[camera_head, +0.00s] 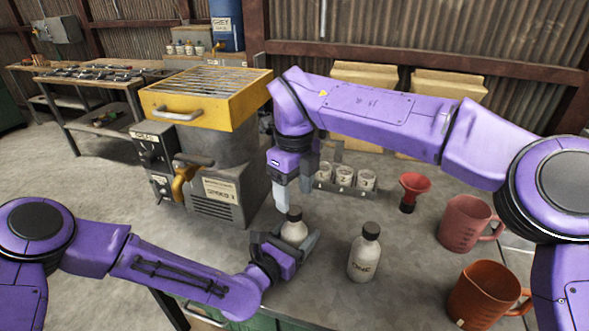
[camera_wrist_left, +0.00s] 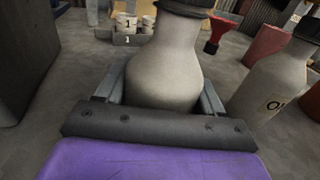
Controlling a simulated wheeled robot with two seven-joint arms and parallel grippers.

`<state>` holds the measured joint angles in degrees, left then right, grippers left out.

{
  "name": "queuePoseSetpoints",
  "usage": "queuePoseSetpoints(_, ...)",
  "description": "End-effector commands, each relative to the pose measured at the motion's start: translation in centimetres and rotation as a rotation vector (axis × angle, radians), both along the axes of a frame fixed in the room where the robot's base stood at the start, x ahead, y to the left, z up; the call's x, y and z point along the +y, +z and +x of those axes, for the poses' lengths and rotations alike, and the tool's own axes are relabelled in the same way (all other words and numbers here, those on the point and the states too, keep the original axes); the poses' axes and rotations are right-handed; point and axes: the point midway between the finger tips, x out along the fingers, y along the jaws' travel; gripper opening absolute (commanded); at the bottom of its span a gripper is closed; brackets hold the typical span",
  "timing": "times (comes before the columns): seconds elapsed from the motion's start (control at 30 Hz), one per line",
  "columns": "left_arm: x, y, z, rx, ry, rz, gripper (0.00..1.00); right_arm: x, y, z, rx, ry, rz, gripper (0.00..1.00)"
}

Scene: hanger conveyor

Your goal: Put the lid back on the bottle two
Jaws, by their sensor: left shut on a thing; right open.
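My left gripper (camera_head: 288,240) is shut around the body of a pale grey bottle (camera_head: 294,231) standing on the table. This bottle fills the middle of the left wrist view (camera_wrist_left: 165,72); its label is not visible. A dark lid (camera_head: 294,213) sits on its neck, and its lower edge shows at the top of the wrist view. I cannot tell if it is tight. My right gripper (camera_head: 293,195) is open, pointing down just above the lid. A second pale bottle (camera_head: 364,256), with a dark lid and a label that seems to read ONE, stands upright to the right.
A rack of small numbered cups (camera_head: 345,189) and a red funnel (camera_head: 412,190) stand behind. Two orange-red jugs (camera_head: 467,222) (camera_head: 487,296) are at the right. A grey machine with a yellow drawer (camera_head: 205,101) stands at the left. Bare table lies around the second bottle.

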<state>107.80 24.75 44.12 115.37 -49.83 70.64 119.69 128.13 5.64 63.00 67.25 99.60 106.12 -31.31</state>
Motion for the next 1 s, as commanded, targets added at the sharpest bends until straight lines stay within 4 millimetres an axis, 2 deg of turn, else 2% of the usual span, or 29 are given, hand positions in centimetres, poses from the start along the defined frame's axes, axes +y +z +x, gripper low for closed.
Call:
queuePoseSetpoints(0.1, 0.0, 0.0, 0.0, 0.000, 0.000, 0.000, 0.00, 0.0, 3.0, 0.1, -0.005, -0.002, 0.000, 0.63)
queuePoseSetpoints(0.3, 0.0, 0.0, 0.0, 0.000, 0.000, 0.000, 0.00, 0.0, 6.7, 0.1, -0.002, -0.002, -0.001, 0.63)
queuePoseSetpoints(0.47, 0.0, 0.0, 0.0, 0.000, 0.000, 0.000, 0.00, 0.0, 8.0, 0.0, -0.001, -0.001, -0.001, 0.63)
queuePoseSetpoints(0.73, 0.0, 0.0, 0.0, 0.000, 0.000, 0.000, 0.00, 0.0, 8.1, 0.0, 0.001, 0.000, -0.001, 0.63)
queuePoseSetpoints(0.77, 0.0, 0.0, 0.0, 0.000, 0.000, 0.000, 0.77, 0.0, 8.1, 0.0, 0.001, -0.001, -0.001, 0.63)
queuePoseSetpoints(0.8, 0.0, 0.0, 0.0, 0.000, 0.000, 0.000, 0.90, 0.0, 8.1, 0.0, 0.000, 0.000, 0.000, 0.63)
queuePoseSetpoints(0.83, 0.0, 0.0, 0.0, 0.000, 0.000, 0.000, 0.97, 0.0, 8.1, 0.0, 0.000, -0.001, 0.000, 0.63)
queuePoseSetpoints(1.0, 0.0, 0.0, 0.0, 0.000, 0.000, 0.000, 0.97, 0.0, 8.1, 0.0, 0.001, 0.000, 0.001, 0.63)
